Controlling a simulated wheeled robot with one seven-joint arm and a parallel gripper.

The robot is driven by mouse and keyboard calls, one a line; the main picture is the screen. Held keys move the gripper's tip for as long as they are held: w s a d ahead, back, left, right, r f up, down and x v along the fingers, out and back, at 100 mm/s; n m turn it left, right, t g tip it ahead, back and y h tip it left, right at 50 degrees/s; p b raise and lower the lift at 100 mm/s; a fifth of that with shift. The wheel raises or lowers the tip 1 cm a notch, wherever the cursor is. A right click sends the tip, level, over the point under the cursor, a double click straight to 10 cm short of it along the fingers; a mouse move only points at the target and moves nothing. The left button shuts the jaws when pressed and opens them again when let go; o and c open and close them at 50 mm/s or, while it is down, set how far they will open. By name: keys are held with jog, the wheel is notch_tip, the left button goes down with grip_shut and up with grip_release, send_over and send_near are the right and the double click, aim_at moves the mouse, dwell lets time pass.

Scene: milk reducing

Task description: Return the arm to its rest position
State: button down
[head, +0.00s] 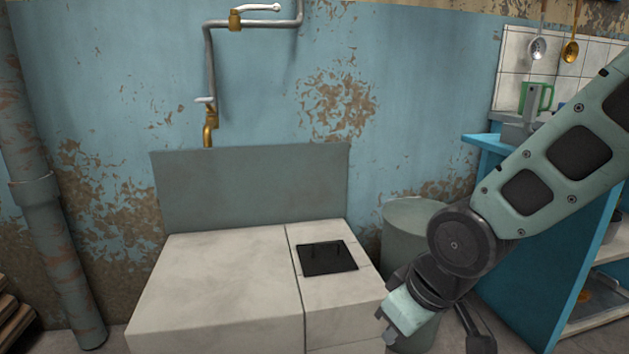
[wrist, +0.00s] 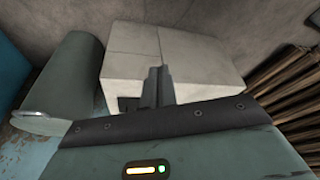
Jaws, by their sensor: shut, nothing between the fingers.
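My arm reaches in from the right side of the head view and bends down at a dark round joint. Its lower end hangs beside the right front of the white block. My gripper (wrist: 157,75) shows in the wrist view with its two dark fingers together and nothing between them. In that view the fingers overlap the white block behind them; I cannot tell how large the gap is. The fingers are hard to make out in the head view.
A grey-green bin (head: 405,222) stands behind my arm. A blue shelf unit (head: 530,275) is at right, with a green mug (head: 537,98) above. Stacked wood (wrist: 285,85) lies beyond the block.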

jog(key=s+d+r+g+h+p, duration=0.1)
jog(key=s+r+g, duration=0.15)
jog(key=s, duration=0.45)
jog(key=s+d+r+g+h+p, duration=0.15)
jog(key=s+r, duration=0.25)
jog(key=s, duration=0.4)
notch_tip(320, 180, up, 37)
jog(key=t+p, duration=0.1)
jog(key=p, duration=3.7)
jog(key=shift+w, duration=0.15)
jog(key=shift+a+r+y, duration=0.1)
jog(key=shift+y, duration=0.15)
